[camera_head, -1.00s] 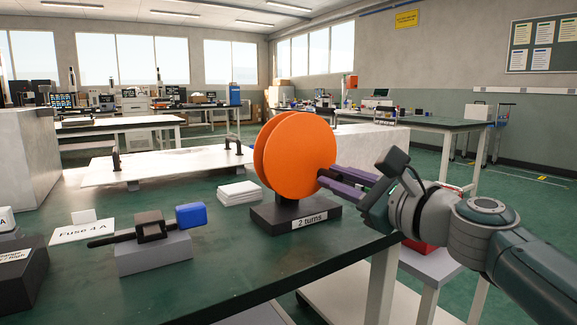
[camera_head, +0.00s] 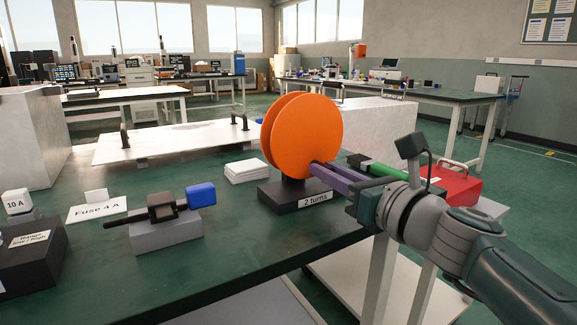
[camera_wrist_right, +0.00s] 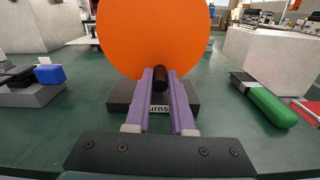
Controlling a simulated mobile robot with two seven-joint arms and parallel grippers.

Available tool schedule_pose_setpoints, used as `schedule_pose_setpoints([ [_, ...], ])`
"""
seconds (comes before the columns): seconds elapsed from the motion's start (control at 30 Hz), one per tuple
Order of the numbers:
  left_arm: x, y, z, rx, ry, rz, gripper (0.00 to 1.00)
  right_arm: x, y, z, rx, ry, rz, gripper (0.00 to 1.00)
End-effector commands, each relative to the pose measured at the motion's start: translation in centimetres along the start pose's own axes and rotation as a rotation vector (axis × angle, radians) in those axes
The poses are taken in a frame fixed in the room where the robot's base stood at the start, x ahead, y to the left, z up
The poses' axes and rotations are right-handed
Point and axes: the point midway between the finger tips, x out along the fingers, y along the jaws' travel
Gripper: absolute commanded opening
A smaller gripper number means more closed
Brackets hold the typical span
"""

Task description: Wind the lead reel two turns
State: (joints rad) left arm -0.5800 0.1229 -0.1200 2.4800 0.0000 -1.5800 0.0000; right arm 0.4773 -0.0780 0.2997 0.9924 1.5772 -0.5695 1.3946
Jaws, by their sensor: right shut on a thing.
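The lead reel has two orange discs (camera_head: 308,130) on a black base (camera_head: 290,196) labelled "2 turns", near the table's right edge. It also fills the top middle of the right wrist view (camera_wrist_right: 155,35). A black crank handle (camera_wrist_right: 160,77) sticks out from the disc's lower face. My right gripper (camera_head: 317,169) has its purple fingers on either side of this handle and is shut on it; the fingers also show in the wrist view (camera_wrist_right: 160,80). In the head view the fingers hide the handle. My left gripper is not in view.
A blue-ended black rod (camera_head: 201,196) rests on a grey block (camera_head: 165,237) left of the reel, near a "Fuse 4 A" card (camera_head: 97,210). A green-handled tool (camera_head: 391,173) and red box (camera_head: 452,188) are at right.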

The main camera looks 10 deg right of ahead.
Motion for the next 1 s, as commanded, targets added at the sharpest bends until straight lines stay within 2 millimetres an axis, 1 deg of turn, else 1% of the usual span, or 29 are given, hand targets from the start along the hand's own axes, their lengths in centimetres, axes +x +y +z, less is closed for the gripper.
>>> schedule_pose_setpoints([
  [0.47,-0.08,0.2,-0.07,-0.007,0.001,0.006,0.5,0.03,0.12,0.06,0.016,-0.002,0.002,0.0],
  [0.5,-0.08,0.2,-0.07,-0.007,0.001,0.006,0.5,0.03,0.12,0.07,0.015,-0.002,0.002,0.23],
  [0.73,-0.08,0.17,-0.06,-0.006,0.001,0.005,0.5,0.03,0.1,0.05,0.015,-0.001,0.001,0.49],
  [0.77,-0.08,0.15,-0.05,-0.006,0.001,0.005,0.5,0.02,0.1,0.04,0.015,-0.001,0.001,0.52],
  [1.0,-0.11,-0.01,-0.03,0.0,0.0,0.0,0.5,-0.02,0.07,0.03,0.015,-0.001,0.0,0.52],
])
